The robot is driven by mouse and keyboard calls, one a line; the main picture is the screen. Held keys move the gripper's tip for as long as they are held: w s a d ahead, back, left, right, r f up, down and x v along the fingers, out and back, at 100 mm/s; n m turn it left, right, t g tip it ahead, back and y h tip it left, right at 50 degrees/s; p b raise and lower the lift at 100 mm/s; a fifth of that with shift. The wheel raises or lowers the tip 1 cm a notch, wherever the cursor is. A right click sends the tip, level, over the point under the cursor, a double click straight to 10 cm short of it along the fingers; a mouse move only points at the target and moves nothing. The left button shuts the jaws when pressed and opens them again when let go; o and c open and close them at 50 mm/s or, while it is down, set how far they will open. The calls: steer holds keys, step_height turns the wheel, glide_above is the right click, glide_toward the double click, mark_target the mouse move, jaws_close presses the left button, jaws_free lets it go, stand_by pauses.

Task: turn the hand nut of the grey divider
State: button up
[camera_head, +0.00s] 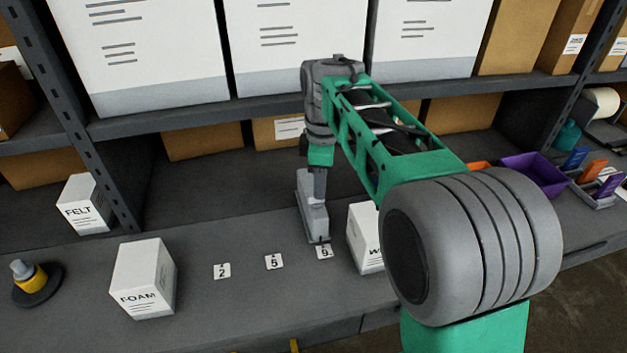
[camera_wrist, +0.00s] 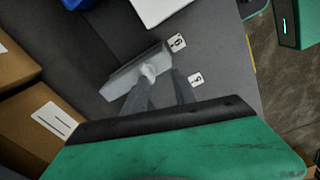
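The grey divider (camera_head: 310,212) is a long, low grey block standing on the bench behind the card marked 9. In the wrist view the divider (camera_wrist: 122,80) lies slanted, with a small pale round part (camera_wrist: 149,71), seemingly its hand nut, on its near side. My gripper (camera_wrist: 168,78) reaches down to the divider with its two fingers apart. The left fingertip is at the pale part and overlaps it; I cannot tell whether they touch. The right finger is clear of it. In the head view my gripper (camera_head: 319,195) is small and partly merges with the divider.
Number cards 2 (camera_head: 222,271), 5 (camera_head: 274,262) and 9 (camera_head: 324,252) lie along the bench. A FOAM box (camera_head: 142,280) stands left; another white box (camera_head: 362,238) stands close right of the divider, partly behind my arm. Shelves with cartons rise behind. A yellow-and-black knob (camera_head: 32,278) sits far left.

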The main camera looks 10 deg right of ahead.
steer(key=w+n, duration=0.1)
steer(key=w+r+n, duration=0.1)
steer(key=w+n, duration=0.1)
steer(key=shift+w+a+g+p, duration=0.1)
steer(key=shift+w+g+p, duration=0.05)
steer(key=shift+g+p, duration=0.15)
steer(key=shift+w+f+n, duration=0.2)
steer(key=shift+f+n, duration=0.05)
steer(key=shift+n, duration=0.15)
step_height(320, 180, down, 7)
steer(key=shift+f+p, duration=0.2)
steer(key=shift+p, duration=0.6)
steer(key=shift+c, duration=0.2)
jaws_close()
